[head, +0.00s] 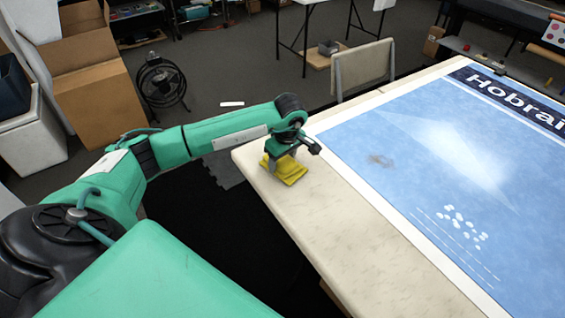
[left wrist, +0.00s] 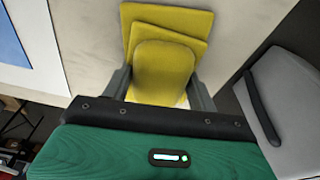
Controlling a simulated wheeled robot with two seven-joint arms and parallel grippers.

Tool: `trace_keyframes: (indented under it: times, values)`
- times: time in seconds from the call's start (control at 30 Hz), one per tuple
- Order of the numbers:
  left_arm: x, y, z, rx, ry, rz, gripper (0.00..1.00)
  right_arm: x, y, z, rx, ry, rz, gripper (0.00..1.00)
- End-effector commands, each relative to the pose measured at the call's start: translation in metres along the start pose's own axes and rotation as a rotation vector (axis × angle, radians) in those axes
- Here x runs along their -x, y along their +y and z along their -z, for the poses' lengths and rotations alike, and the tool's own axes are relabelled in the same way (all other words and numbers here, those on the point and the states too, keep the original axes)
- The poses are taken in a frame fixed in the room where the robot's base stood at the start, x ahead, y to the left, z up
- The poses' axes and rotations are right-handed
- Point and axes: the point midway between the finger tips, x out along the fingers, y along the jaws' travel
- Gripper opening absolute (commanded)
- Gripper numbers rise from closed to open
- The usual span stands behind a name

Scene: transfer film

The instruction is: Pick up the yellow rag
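The yellow rag (head: 291,178) lies folded in layers near the left corner of the cream table. My left gripper (head: 283,160) points down at the rag from above and hides part of it. In the left wrist view, the yellow rag (left wrist: 165,68) reaches in between the two spread fingers of my left gripper (left wrist: 160,80). One finger is on each side of the rag's nearest folded part, close to its edges. I cannot tell whether they touch it. My right gripper is not in view.
The rag is close to the table's edge. A chair (head: 363,66) stands beyond the table. A fan (head: 161,80) and cardboard box (head: 100,95) are on the floor.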

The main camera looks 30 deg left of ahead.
Motion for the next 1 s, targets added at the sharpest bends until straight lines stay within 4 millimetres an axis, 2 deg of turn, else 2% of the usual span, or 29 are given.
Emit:
trace_keyframes:
  times: [0.03, 0.1, 0.13, 0.57, 0.67, 0.77, 1.0]
  values:
    - [0.0, 0.0, 0.0, 0.0, 0.0, 0.0, 0.48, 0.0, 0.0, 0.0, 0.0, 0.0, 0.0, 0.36]
    - [0.0, 0.0, 0.0, 0.0, 0.0, 0.001, 0.35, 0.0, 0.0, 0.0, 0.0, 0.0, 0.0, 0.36]
    - [0.0, 0.0, 0.0, 0.0, 0.0, 0.001, 0.34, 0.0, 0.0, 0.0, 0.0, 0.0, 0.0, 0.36]
    - [0.007, 0.0, 0.0, -0.001, -0.001, 0.001, 0.34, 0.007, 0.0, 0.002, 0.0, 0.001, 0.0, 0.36]
    - [0.02, 0.001, 0.004, 0.0, 0.002, -0.003, 0.34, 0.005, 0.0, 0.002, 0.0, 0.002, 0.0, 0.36]
    - [0.042, 0.001, 0.007, 0.0, 0.002, -0.005, 0.34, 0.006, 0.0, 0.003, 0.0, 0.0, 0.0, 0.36]
    - [0.116, 0.001, 0.018, 0.001, 0.003, -0.006, 0.34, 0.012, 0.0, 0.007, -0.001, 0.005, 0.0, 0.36]
